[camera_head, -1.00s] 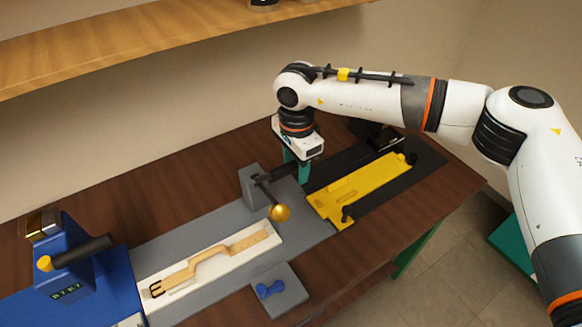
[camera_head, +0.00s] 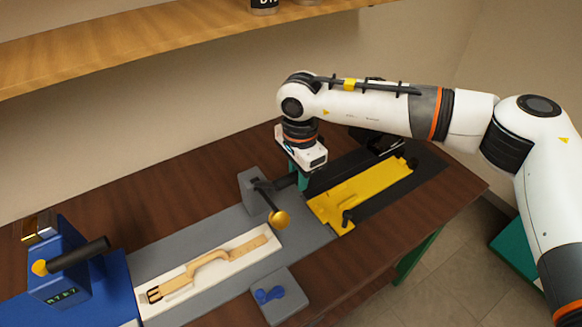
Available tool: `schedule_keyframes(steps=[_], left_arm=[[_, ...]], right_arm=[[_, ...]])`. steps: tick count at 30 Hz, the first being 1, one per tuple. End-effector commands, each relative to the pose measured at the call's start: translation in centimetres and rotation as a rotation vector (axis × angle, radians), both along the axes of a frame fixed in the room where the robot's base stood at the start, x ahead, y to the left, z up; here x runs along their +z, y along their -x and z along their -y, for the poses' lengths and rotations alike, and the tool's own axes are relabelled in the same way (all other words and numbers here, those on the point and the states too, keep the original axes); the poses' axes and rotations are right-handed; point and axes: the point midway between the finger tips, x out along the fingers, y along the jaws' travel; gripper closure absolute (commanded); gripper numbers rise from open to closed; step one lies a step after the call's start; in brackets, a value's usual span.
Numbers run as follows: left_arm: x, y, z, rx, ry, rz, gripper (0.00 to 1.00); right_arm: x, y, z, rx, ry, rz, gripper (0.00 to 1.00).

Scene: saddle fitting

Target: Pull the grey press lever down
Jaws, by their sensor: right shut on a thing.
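The grey press (camera_head: 252,188) stands on a grey base plate at the middle of the table. A dark rod with a gold ball (camera_head: 279,218) slants down and forward from the press. My left gripper is not in view.
A tan strap (camera_head: 210,264) with a buckle lies on a white strip in front of the press. A blue machine (camera_head: 62,262) with a black handle stands at the left. A yellow fixture (camera_head: 360,192) lies to the right. A grey pad with a blue piece (camera_head: 268,295) is at the front.

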Motion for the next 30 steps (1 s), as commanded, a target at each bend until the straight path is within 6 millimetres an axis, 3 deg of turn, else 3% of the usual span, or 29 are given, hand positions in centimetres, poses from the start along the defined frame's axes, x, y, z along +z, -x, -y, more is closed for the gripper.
schedule_keyframes(steps=[30], left_arm=[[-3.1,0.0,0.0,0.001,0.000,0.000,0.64]], right_arm=[[-2.6,1.9,1.3,-0.001,0.001,-0.002,0.91]])
